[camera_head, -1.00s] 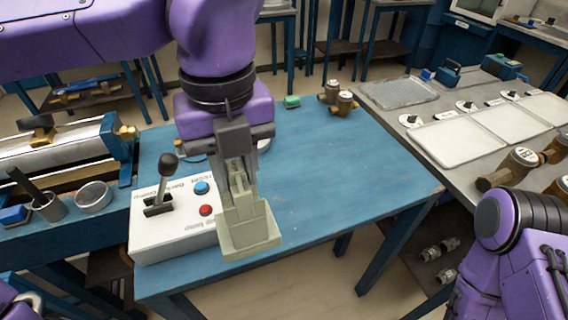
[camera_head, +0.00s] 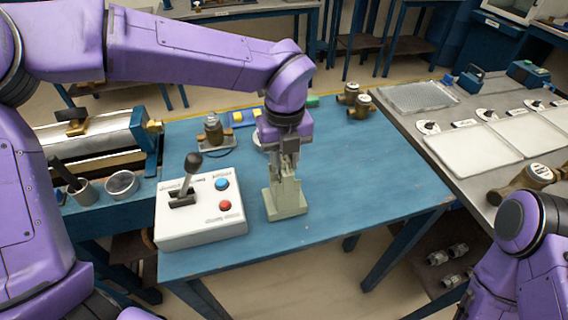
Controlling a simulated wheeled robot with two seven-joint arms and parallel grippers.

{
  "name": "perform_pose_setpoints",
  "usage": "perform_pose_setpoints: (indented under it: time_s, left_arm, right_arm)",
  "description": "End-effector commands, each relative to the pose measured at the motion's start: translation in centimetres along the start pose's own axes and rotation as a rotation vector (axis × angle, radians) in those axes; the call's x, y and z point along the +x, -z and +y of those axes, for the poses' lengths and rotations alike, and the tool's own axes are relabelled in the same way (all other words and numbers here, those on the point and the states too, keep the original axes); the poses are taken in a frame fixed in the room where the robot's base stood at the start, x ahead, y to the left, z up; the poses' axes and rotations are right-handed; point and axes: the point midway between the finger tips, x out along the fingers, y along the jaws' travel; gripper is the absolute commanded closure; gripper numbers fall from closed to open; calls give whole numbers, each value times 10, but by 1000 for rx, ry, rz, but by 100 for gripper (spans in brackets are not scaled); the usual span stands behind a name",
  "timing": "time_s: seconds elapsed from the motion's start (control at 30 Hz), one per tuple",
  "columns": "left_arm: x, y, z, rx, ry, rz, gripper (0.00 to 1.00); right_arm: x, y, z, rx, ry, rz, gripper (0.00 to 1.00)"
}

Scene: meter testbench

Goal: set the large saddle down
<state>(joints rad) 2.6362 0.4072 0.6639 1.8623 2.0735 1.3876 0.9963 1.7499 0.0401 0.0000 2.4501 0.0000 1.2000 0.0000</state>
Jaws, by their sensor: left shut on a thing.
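The large saddle (camera_head: 285,203) is a pale grey-green block with a wide foot and a narrower upper part. It is upright over the blue table (camera_head: 350,200), just right of the white control box. My left gripper (camera_head: 285,172) points down from above and is shut on the saddle's upper part. I cannot tell whether the foot touches the table top. My right arm shows at the lower right, but its gripper is out of view.
The white control box (camera_head: 200,222) has a black lever, a blue button and a red button. The table's right half is clear.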

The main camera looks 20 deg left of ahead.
Motion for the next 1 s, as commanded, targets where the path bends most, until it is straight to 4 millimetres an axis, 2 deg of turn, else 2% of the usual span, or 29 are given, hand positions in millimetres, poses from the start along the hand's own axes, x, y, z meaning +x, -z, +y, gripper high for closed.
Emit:
perform_pose_setpoints:
  time_s: [0.2, 0.6, 0.63, 0.7, 1.0]
  left_arm:
    - [23, 2, 0, 0, -1, 2, 100]
    - [30, 2, 0, 1, 1, 1, 100]
    - [30, 2, 1, 1, -2, 3, 65]
    - [29, 2, 1, 1, -2, 3, 45]
    - [26, 2, 1, 1, -2, 2, 45]
  right_arm:
    - [-4, 2, 0, 0, 0, 0, 49]
    - [0, 0, 0, 0, 0, 0, 49]
    - [0, 0, 0, 0, 0, 0, 49]
    - [-1, 0, 0, 0, 0, 0, 49]
    - [-4, 2, 0, 0, 0, 0, 49]
